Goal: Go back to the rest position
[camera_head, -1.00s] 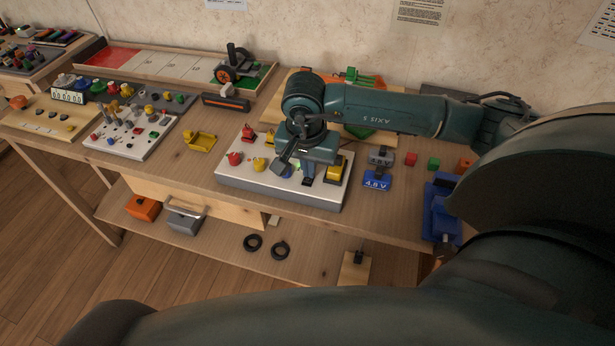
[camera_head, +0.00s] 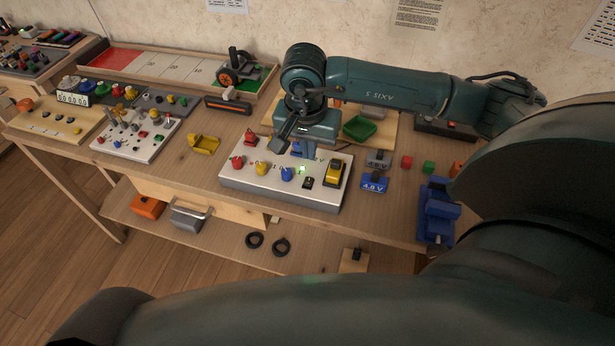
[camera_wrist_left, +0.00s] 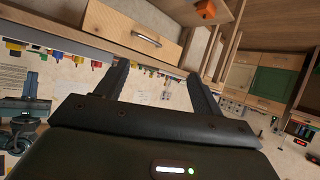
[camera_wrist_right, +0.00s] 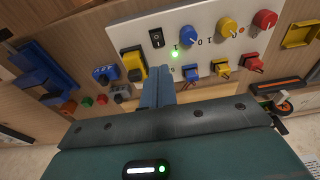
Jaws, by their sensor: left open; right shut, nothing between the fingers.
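My right gripper (camera_head: 305,148) is above the back edge of the white control panel (camera_head: 270,188). In the right wrist view the gripper (camera_wrist_right: 160,72) is shut, with its fingers together and nothing between them. The panel (camera_wrist_right: 195,20) carries red, yellow and blue knobs, a black rocker switch (camera_wrist_right: 156,38), a yellow-and-black switch (camera_wrist_right: 134,64) and a lit green lamp (camera_wrist_right: 175,54). The fingertips appear apart from these controls. My left gripper (camera_wrist_left: 157,75) is open and empty in the left wrist view. It does not show clearly in the head view.
The wooden workbench (camera_head: 200,172) holds a yellow holder (camera_head: 204,145), a blue 4.8 V block (camera_head: 374,184), a blue vise-like device (camera_head: 437,212) and a green tray (camera_head: 359,128). A drawer (camera_wrist_left: 130,32) with a metal handle shows in the left wrist view.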

